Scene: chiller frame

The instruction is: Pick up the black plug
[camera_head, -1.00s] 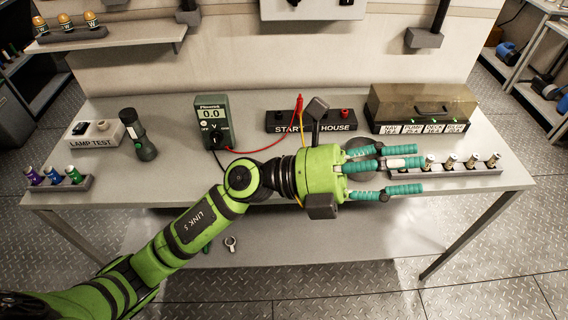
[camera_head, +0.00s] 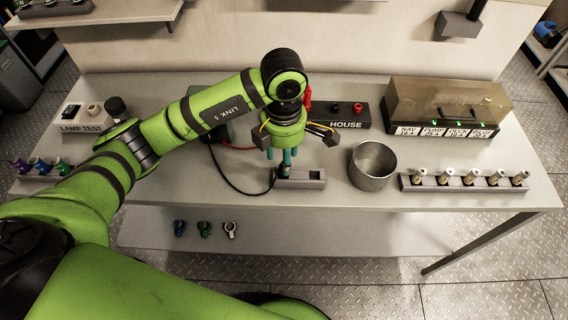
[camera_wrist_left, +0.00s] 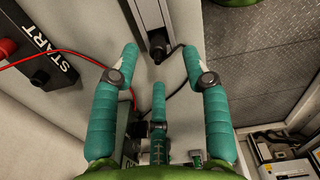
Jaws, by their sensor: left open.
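The black plug (camera_head: 285,171) stands in the left part of a small grey holder (camera_head: 314,184), partly hidden by my fingers. In the left wrist view the black plug (camera_wrist_left: 157,46) shows on the grey holder (camera_wrist_left: 144,10), with a black cable beside it. My left gripper (camera_head: 282,165) points down over the holder, its teal fingers open around or just above the plug; I cannot tell if any touches it. In the left wrist view the plug lies ahead of the open gripper (camera_wrist_left: 160,62), between the two outer fingertips. My right gripper is not in view.
A metal cup (camera_head: 373,168) stands right of the holder. A rack of several fuse-like parts (camera_head: 465,188) lies farther right, before a box with a clear brown cover (camera_head: 447,100). The START/HOUSE panel (camera_head: 345,122) is behind. A black cable (camera_head: 222,176) runs left of the holder.

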